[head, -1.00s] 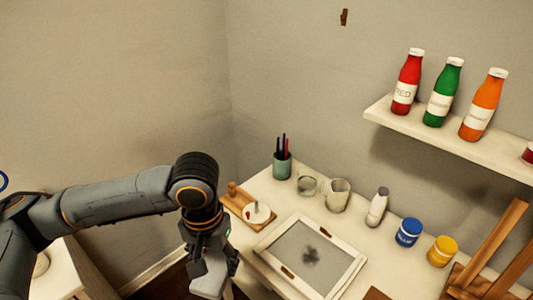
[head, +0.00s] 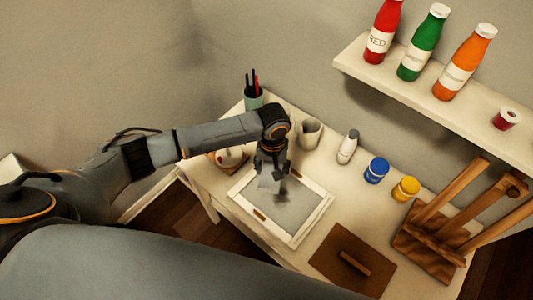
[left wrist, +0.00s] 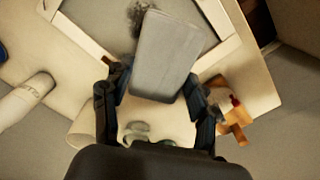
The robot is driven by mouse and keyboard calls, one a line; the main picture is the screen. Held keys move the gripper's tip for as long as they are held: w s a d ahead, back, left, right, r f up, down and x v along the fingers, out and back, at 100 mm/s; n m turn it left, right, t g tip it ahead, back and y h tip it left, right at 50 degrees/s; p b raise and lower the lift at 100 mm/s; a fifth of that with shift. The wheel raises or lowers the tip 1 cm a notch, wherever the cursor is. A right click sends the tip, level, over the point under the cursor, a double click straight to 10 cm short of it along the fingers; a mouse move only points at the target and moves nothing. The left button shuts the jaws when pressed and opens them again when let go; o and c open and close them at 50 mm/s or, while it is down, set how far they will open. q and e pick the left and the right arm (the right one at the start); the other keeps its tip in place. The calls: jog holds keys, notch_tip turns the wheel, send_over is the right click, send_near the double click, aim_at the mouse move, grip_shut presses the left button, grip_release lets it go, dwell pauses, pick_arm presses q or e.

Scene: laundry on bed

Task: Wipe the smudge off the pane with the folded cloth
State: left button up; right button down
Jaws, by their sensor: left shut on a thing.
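My left gripper (head: 271,168) is shut on the folded cloth (head: 267,182), a pale grey pad. It is above the left upper part of the framed pane (head: 306,225), which lies on the table. The dark smudge (head: 283,194) shows just right of the cloth. In the left wrist view the cloth (left wrist: 165,55) sticks out between the fingers, and the smudge (left wrist: 138,16) shows beside its far edge. I cannot tell whether the cloth touches the pane. My right gripper is not in view.
A cup of pens (head: 253,98), a mug (head: 309,133), a white bottle (head: 348,146), a blue jar (head: 376,170) and a yellow jar (head: 405,189) line the table's back.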

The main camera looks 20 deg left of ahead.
aim_at(281, 196)
pick_arm(q)
jog(key=shift+w+d+f, duration=0.15)
jog(key=shift+w+f, duration=0.1)
jog(key=shift+f, duration=0.1)
jog(key=shift+w+f, duration=0.1)
jog(key=shift+f, duration=0.15)
jog(key=shift+s+f+b, duration=0.2)
jog(key=shift+f+b, duration=0.2)
jog(key=shift+b, duration=0.3)
notch_tip(281, 196, down, 5)
jog(key=b, duration=0.5)
jog(key=shift+r+b, duration=0.15)
jog(key=shift+b, duration=0.15)
jog(key=shift+f, duration=1)
jog(key=shift+d, duration=0.1)
